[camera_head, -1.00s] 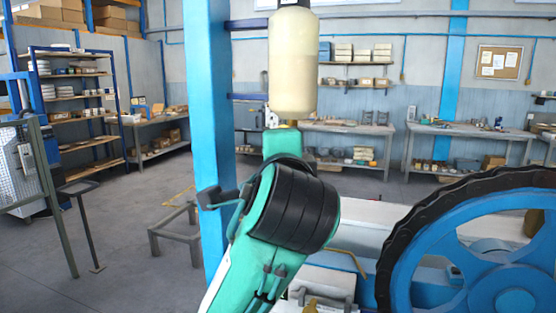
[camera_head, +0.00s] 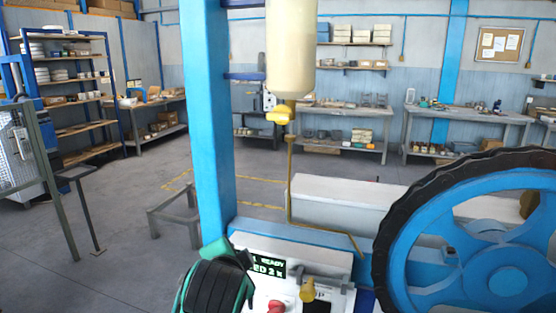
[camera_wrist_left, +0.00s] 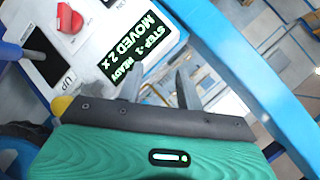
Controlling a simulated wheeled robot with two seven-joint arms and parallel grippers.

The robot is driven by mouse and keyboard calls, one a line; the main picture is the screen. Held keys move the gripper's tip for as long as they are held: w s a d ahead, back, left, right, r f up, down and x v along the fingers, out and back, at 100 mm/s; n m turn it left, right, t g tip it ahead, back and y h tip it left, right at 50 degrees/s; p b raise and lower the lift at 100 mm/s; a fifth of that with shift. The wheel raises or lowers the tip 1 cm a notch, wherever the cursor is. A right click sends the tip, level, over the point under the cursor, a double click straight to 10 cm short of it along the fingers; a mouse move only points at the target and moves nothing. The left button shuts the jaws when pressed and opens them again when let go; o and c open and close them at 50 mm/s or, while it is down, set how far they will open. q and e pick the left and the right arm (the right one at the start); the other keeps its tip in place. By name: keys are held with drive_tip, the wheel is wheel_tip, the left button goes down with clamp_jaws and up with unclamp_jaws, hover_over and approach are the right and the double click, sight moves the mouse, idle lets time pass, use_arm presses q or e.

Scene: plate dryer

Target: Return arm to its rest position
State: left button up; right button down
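My left arm (camera_head: 216,287), teal with a black ribbed joint, shows at the bottom of the head view, low in front of the control panel (camera_head: 338,254). Its gripper is hidden there. In the left wrist view my left gripper (camera_wrist_left: 160,72) has two grey fingers spread apart with nothing between them. They point toward the panel's black display (camera_wrist_left: 143,64), whose green text reads "READY" and "MOVED 2 X". A red knob (camera_wrist_left: 69,18) and a black panel (camera_wrist_left: 40,55) marked "UP" lie beyond, at upper left. My right gripper is not in view.
A blue column (camera_head: 207,130) stands close behind the arm. A cream tank (camera_head: 291,50) with a yellow valve (camera_head: 280,115) hangs above the panel. A large blue wheel with a black rim (camera_head: 402,222) is at right. Floor at left is open around a low metal stand (camera_head: 172,215).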

use_arm(q)
drive_tip(key=s+a+f+n+g, duration=0.2)
drive_tip(key=s+a+f, duration=0.15)
drive_tip(key=f, duration=0.35)
drive_tip(key=s+a+f+n+g, duration=0.1)
drive_tip(key=s+a+f, duration=0.1)
drive_tip(key=s+f, duration=0.35)
drive_tip(key=s+a+f+n+g, duration=0.2)
drive_tip(key=s+f, duration=0.1)
drive_tip(key=f, duration=0.6)
drive_tip(key=s+a+f+n+g, duration=0.25)
drive_tip(key=s+f, duration=0.25)
drive_tip(key=s, duration=0.4)
drive_tip(key=s+a+f+n+g, duration=0.15)
drive_tip(key=s+a+f, duration=0.3)
drive_tip(key=s, duration=0.45)
wheel_tip(320, 180, down, 33)
drive_tip(key=s+g, duration=0.1)
drive_tip(key=s, duration=0.1)
drive_tip(key=s+a+f+g, duration=0.1)
drive_tip(key=s+a+f, duration=0.2)
drive_tip(key=s+f, duration=1.5)
drive_tip(key=shift+s+f, duration=0.15)
drive_tip(key=shift+f, duration=0.1)
